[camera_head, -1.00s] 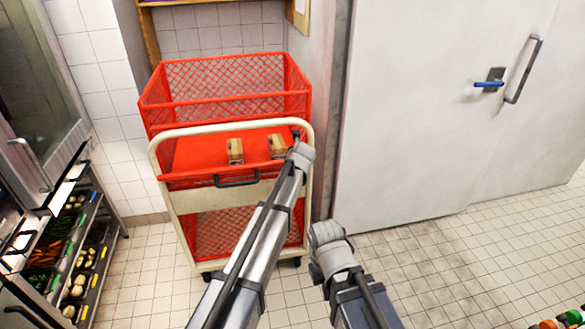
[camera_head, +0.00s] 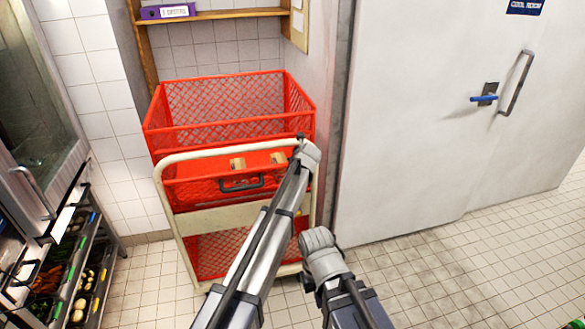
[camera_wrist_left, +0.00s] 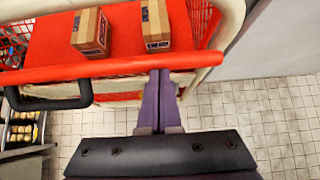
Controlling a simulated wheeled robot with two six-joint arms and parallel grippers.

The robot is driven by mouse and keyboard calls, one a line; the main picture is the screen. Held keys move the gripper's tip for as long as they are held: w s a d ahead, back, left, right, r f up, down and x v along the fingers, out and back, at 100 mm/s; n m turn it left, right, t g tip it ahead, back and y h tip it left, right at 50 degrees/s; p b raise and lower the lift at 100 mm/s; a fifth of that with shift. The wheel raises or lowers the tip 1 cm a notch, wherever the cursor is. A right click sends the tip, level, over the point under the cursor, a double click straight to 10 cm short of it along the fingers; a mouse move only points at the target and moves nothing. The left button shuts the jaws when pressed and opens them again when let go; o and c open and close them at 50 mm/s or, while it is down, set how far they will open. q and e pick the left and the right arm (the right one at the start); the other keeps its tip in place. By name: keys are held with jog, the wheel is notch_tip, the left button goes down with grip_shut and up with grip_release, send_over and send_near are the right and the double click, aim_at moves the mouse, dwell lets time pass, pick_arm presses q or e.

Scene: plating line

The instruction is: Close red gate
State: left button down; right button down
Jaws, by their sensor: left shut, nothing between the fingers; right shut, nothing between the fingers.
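The red gate (camera_head: 205,192) is the mesh front panel of a red basket trolley, with a black handle (camera_head: 240,184) near its top. It stands partly raised in front of two brown boxes (camera_head: 237,164); I cannot tell its exact tilt. In the left wrist view its red top rail (camera_wrist_left: 110,70) crosses the picture. My left gripper (camera_wrist_left: 159,75) is shut and empty, its purple fingertips at the rail, right of the handle. My right gripper (camera_head: 308,282) is shut, low in front of the trolley and apart from the gate; its fingers are hard to make out.
A cream tubular frame (camera_head: 168,215) surrounds the trolley front. A white door (camera_head: 420,130) with a handle stands at the right, and a vegetable rack (camera_head: 85,285) at the left. A wooden shelf (camera_head: 215,15) hangs behind.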

pick_arm(q)
jog(key=w, duration=0.1)
jog(key=w+r+p, duration=0.1)
jog(key=w+a+r, duration=0.1)
jog(key=w, duration=0.1)
jog(key=shift+w+a+r+p, duration=0.15)
jog(key=shift+w+p, duration=0.1)
jog(key=shift+w, duration=0.2)
jog(key=shift+w+a+p, duration=0.15)
jog(key=shift+w+p, duration=0.05)
jog(key=shift+w, duration=0.25)
